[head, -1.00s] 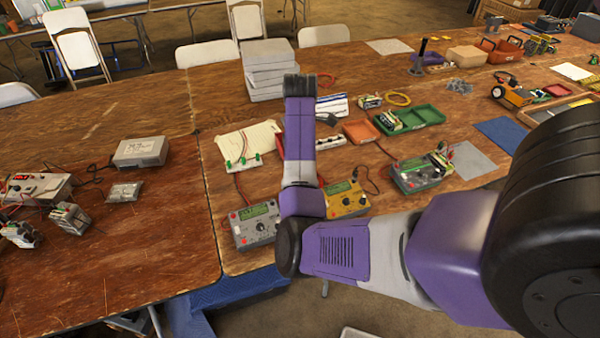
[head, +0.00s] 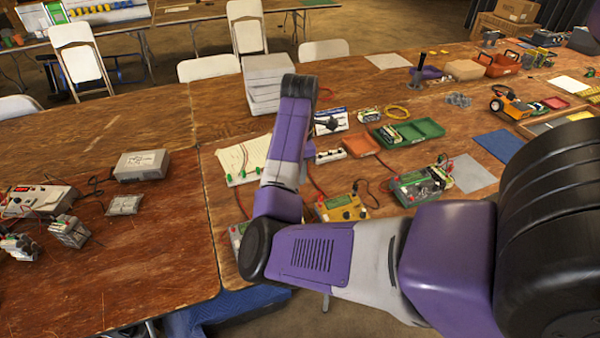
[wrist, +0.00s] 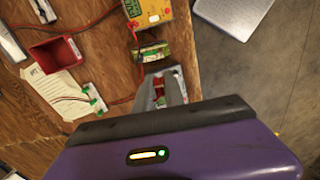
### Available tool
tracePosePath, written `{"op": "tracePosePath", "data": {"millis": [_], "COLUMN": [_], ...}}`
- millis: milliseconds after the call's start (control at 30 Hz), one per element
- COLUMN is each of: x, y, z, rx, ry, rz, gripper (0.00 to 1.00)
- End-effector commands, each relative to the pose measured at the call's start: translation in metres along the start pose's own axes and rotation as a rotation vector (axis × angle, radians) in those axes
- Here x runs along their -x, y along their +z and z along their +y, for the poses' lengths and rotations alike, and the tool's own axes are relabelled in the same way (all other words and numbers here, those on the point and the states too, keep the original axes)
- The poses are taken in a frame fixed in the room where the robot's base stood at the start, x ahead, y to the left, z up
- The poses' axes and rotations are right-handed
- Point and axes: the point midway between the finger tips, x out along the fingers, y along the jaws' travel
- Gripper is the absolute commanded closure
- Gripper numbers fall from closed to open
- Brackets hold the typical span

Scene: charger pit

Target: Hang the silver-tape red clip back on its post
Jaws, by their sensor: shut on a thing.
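In the head view, green clips (head: 243,165) stand along a pale card. I cannot tell which post is the clip's own. In the head view my arm hides my gripper.
A yellow charger (head: 340,207) and a green charger (head: 424,184) stand along the table's front, with leads. A battery pack (wrist: 152,51) lies just beyond the fingers in the wrist view. A red box (wrist: 55,53) is farther left. White boxes (head: 266,82) are stacked at the back.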

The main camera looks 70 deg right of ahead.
Motion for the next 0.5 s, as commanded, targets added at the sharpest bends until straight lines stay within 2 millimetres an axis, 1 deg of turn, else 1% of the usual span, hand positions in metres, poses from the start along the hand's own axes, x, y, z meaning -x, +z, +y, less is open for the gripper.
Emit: {"op": "tracePosePath", "data": {"millis": [167, 267, 500], "x": [0.000, 0.000, 0.000], "y": [-0.018, -0.038, -0.091], "z": [0.004, 0.007, 0.018], "rx": [0.003, 0.006, 0.005], "ry": [0.001, 0.000, 0.001], "rz": [-0.001, -0.001, -0.001], "gripper": [1.00, 1.00, 1.00]}}
